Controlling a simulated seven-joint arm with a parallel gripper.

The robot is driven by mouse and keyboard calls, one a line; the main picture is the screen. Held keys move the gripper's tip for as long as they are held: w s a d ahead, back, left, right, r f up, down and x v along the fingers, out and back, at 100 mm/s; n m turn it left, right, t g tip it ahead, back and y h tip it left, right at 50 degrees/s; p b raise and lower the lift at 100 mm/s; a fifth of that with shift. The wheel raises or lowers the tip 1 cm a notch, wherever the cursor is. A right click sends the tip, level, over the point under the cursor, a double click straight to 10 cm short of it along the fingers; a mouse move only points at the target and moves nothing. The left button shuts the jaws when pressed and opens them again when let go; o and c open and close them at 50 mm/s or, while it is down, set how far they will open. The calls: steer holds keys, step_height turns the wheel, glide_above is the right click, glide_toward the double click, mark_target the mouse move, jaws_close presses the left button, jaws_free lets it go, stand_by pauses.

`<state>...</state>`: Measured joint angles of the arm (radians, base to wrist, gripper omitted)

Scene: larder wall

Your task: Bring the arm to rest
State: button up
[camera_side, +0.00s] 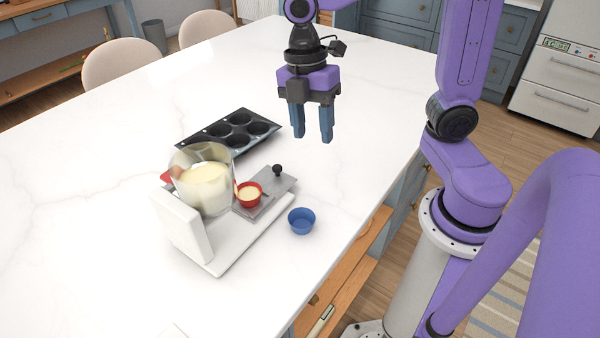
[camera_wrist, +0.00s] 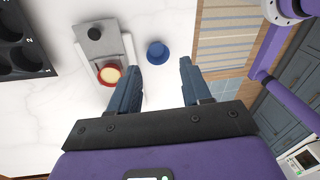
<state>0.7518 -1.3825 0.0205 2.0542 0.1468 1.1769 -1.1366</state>
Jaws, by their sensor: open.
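My gripper (camera_side: 312,136) hangs in the air above the white marble counter (camera_side: 330,85), fingers pointing down. In the wrist view its two fingers (camera_wrist: 158,88) are spread apart with nothing between them. It is apart from every object; in the side view it appears to the right of the muffin tin and above the blue cup. What lies straight under the fingertips is hard to tell.
A blue cup (camera_side: 301,221) stands on the counter beside a white scale-like device (camera_side: 190,228) carrying a clear bowl of pale contents (camera_side: 205,185). A dark muffin tin (camera_side: 228,132) lies behind.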

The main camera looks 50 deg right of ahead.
steer(key=s+d+f+m+t, duration=0.2)
steer(key=s+m, duration=0.5)
steer(key=s, duration=0.6)
steer(key=shift+d+f, duration=0.5)
steer(key=shift+f, duration=0.4)
